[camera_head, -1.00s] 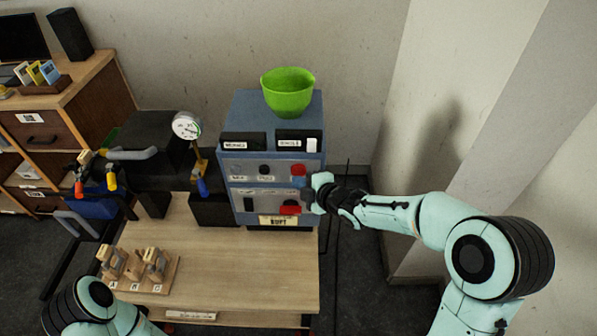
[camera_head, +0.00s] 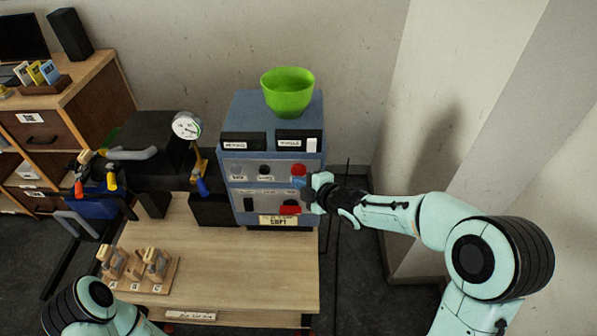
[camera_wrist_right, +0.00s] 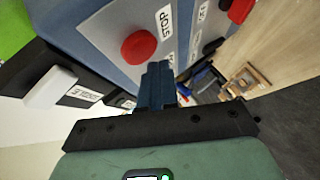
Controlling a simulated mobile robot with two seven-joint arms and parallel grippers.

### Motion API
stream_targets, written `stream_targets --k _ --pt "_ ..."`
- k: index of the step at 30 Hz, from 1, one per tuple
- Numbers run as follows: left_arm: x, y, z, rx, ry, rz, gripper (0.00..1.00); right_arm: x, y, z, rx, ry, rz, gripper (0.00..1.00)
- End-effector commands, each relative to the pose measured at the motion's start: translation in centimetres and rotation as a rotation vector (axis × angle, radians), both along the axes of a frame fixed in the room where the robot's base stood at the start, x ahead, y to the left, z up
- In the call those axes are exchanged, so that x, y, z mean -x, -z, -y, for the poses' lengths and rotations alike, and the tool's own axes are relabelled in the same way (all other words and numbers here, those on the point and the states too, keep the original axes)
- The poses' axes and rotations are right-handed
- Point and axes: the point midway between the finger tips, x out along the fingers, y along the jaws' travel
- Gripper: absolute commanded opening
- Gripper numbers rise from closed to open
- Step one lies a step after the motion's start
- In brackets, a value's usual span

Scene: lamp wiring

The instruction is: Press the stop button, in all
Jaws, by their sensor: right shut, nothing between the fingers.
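The stop button is a round red button (camera_head: 299,170) on the upper grey panel of a blue cabinet. In the right wrist view the red stop button (camera_wrist_right: 139,47) stands out from its plate, with a STOP label beside it. My right gripper (camera_head: 302,183) is at the cabinet front, just below the button in the head view. In the right wrist view its fingers (camera_wrist_right: 157,78) are closed together and empty, their tips close beside the button. I cannot tell whether they touch it. My left gripper is out of view; only part of that arm shows at bottom left.
A second red control (camera_head: 290,208) sits on the lower panel. A green bowl (camera_head: 287,92) stands on the blue cabinet (camera_head: 240,105). A wooden holder (camera_head: 165,282) sits on the table (camera_head: 245,285), whose front middle is clear. A dial gauge (camera_head: 187,126) stands left.

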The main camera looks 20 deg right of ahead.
Motion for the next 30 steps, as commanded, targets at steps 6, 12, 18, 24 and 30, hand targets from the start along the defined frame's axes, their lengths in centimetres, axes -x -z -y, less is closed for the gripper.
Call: stream_targets --k 6,12,18,24,30 --pt "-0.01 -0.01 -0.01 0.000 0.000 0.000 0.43 -0.02 0.00 0.01 0.000 0.000 0.000 0.00" --pt "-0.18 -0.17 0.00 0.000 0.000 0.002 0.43 -0.51 0.00 0.14 -0.001 0.000 0.000 0.00" --pt "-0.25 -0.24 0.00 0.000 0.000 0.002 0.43 -0.84 -0.03 0.24 0.000 0.000 0.001 0.00" --pt "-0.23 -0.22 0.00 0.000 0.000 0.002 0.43 -0.82 0.00 0.23 0.000 0.000 0.000 0.00" --pt "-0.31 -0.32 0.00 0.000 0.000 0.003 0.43 -0.96 -0.02 0.27 0.000 0.000 0.000 0.00"
